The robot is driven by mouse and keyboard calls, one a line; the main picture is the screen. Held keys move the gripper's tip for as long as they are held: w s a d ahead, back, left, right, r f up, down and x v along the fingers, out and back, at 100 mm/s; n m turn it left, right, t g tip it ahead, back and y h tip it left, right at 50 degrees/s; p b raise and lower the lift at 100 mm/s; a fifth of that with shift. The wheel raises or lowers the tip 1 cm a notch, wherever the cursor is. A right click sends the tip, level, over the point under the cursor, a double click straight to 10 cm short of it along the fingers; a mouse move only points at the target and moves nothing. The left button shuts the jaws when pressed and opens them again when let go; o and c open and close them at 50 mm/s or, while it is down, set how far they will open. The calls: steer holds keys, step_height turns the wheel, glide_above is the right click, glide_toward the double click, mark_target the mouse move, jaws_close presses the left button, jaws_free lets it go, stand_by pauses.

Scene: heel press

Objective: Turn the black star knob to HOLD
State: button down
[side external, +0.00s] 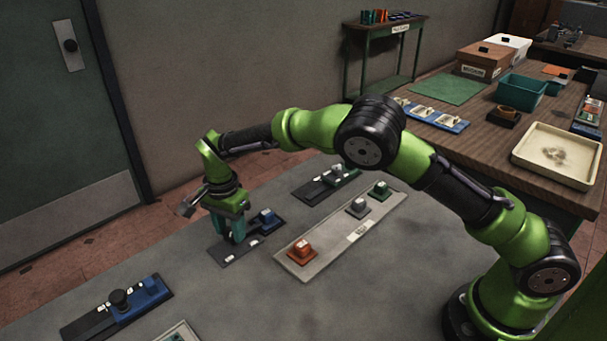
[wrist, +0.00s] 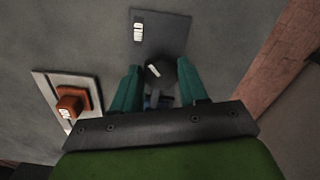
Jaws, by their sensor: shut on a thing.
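My gripper (side external: 229,236) reaches down over a dark panel (side external: 222,256) that carries a blue block (side external: 267,218). In the wrist view its two teal fingers (wrist: 161,84) stand on either side of a black knob (wrist: 163,76) with a white mark, and they are shut on it. In the side view the fingers hide this knob. The panel in the wrist view (wrist: 172,25) bears a small white label, too small to read. I cannot make out the star shape or the word HOLD.
Another dark panel with a black knob (side external: 118,298) and blue block stands at the front left. A light board (side external: 325,258) with orange, grey and green blocks lies right of my gripper. A further dark panel (side external: 316,190) lies behind.

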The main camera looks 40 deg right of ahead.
mark_target(230, 232)
steer(key=c, duration=0.6)
jaws_free()
step_height(230, 232, up, 17)
steer(key=shift+f, duration=0.1)
stand_by(0.4)
